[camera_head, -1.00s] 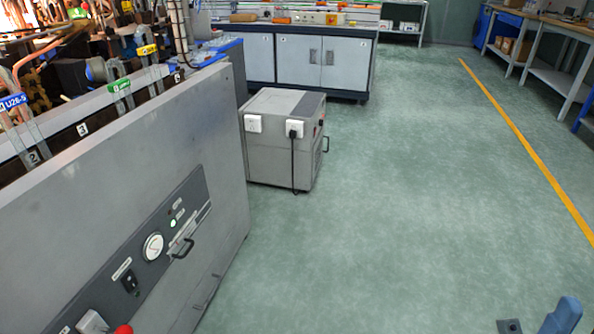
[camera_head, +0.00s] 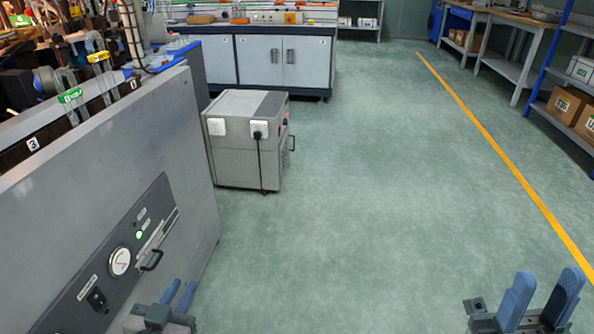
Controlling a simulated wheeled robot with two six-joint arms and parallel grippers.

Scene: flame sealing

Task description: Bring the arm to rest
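My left gripper (camera_head: 181,286) is at the bottom left, in front of the grey machine panel. Its two blue fingers stand a little apart with nothing between them. My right gripper (camera_head: 548,277) is at the bottom right over the green floor. Its blue fingers are spread and empty. Neither gripper touches any object that I can see. Parts of both grippers are cut off by the bottom edge.
The large grey machine (camera_head: 95,185), with gauge and handle, fills the left side. A grey box unit (camera_head: 235,165) with a plugged cable stands beyond it. A cabinet (camera_head: 258,62) is at the back, shelves (camera_head: 546,115) at the right. Open green floor (camera_head: 370,200) lies between.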

